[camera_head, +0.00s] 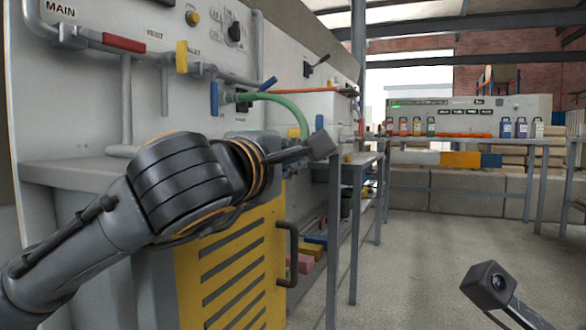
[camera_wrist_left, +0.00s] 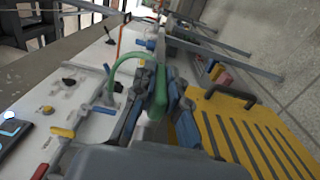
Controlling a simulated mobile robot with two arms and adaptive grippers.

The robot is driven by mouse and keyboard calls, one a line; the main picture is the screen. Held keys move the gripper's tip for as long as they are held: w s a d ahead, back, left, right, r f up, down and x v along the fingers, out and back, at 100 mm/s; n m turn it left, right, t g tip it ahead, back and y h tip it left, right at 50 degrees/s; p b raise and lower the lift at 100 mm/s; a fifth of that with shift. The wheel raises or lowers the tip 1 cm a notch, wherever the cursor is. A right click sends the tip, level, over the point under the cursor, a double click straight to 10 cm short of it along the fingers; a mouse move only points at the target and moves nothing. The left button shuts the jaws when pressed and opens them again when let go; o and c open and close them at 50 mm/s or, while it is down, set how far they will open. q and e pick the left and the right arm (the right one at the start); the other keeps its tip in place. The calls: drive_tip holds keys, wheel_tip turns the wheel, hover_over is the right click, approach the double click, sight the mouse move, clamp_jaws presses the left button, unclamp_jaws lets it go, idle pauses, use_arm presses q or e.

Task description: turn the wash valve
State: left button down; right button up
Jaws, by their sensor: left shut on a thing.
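My left arm comes in from the left in the head view, and its wrist hides most of the left gripper. No label for the wash valve is readable. On the panel, a blue lever (camera_head: 214,98) hangs at a pipe fitting where a green hose (camera_head: 283,105) starts; the hose also shows in the left wrist view (camera_wrist_left: 119,68). My right gripper is not in view; only a part of my right wrist shows at bottom right.
A red lever (camera_head: 123,43), a yellow lever (camera_head: 181,57) and another blue lever (camera_head: 268,83) are on the panel. A yellow slatted door (camera_head: 235,270) with a dark pull handle (camera_head: 288,255) is below. Metal tables stand behind. The floor (camera_head: 410,265) at right is clear.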

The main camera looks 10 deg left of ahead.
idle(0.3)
use_arm(q)
drive_tip(key=c, duration=1.4)
unclamp_jaws()
drive_tip(key=shift+o, duration=0.2)
drive_tip(key=v, duration=1.2)
